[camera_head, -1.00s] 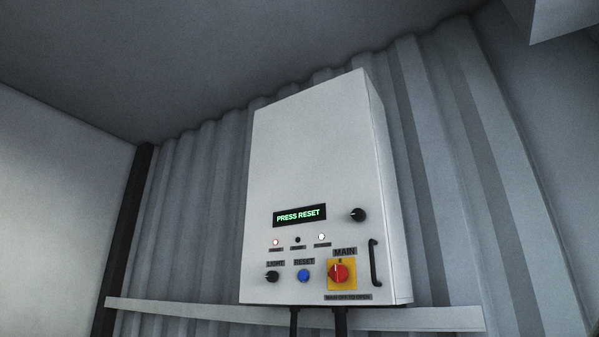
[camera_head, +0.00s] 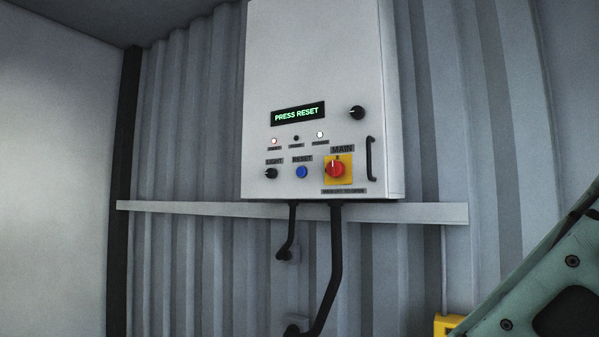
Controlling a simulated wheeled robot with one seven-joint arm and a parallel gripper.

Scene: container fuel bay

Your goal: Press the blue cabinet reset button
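The blue reset button (camera_head: 302,172) sits on the lower front of a white wall cabinet (camera_head: 315,60), under a "RESET" label. The cabinet's display (camera_head: 298,114) reads "PRESS RESET" in green. A black light knob (camera_head: 271,173) is left of the button, and a red main switch (camera_head: 335,169) on a yellow plate is right of it. My gripper is not in view. A teal part at the lower right looks like one of my arm links, well apart from the cabinet.
A pale horizontal rail (camera_head: 430,212) runs along the corrugated wall at the cabinet's bottom edge. Black conduits (camera_head: 333,265) drop below it. A black handle (camera_head: 370,158) is on the cabinet's right. A yellow object (camera_head: 447,325) shows at the lower right. The space before the panel looks clear.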

